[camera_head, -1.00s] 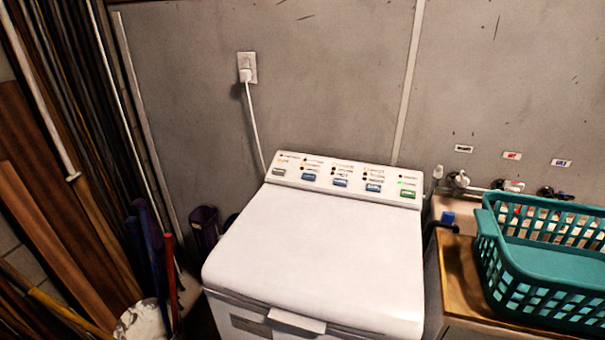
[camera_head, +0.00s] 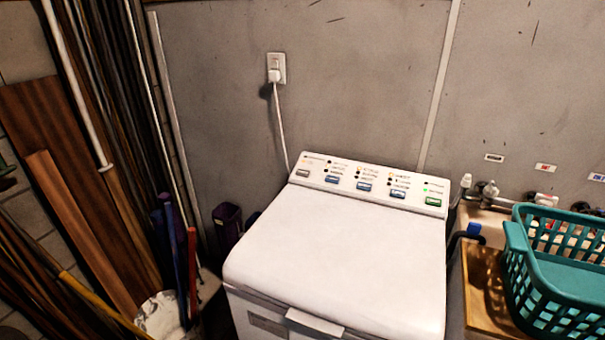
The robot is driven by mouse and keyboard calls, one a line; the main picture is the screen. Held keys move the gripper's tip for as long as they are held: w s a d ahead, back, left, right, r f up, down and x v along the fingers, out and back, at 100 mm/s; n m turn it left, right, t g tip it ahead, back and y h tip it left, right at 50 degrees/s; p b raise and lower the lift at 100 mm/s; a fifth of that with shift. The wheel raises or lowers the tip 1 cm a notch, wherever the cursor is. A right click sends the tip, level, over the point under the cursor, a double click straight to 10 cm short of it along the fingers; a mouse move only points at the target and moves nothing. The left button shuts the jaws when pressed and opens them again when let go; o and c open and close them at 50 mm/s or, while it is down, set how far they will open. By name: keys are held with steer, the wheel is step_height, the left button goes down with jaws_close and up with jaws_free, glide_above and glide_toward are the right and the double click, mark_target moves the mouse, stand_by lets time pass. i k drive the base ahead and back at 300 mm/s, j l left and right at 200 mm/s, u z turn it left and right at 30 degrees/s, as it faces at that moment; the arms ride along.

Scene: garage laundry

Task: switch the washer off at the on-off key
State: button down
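The white washer (camera_head: 340,255) stands against the grey wall with its lid shut. Its sloped control panel (camera_head: 318,178) runs along the back edge. Small lights above the keys show amber at several places and green above the green key. The printed labels are too small to read, so I cannot tell which key is the on-off key. My gripper is not in view.
A plug sits in the wall socket (camera_head: 276,68), its cord running down behind the washer. A teal basket (camera_head: 545,290) stands on a wooden top (camera_head: 485,295) at right, below taps (camera_head: 488,190). Planks (camera_head: 85,220) and a bucket with poles (camera_head: 160,313) crowd the left.

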mark_target(300, 172)
steer(key=i+j+u, duration=0.25)
steer(key=u, duration=0.15)
steer(key=i+j+u, duration=0.15)
steer(key=i+u, duration=0.25)
steer(key=i+j+u, duration=0.1)
steer(key=u, duration=0.3)
steer(key=i+u, duration=0.15)
steer(key=i, duration=0.6)
steer(key=i+z, duration=0.45)
steer(key=i+j+z, duration=0.1)
steer(key=i+z, duration=0.25)
steer(key=z, duration=0.15)
steer(key=i+j+z, duration=0.3)
steer(key=z, duration=0.15)
steer(key=i, duration=0.1)
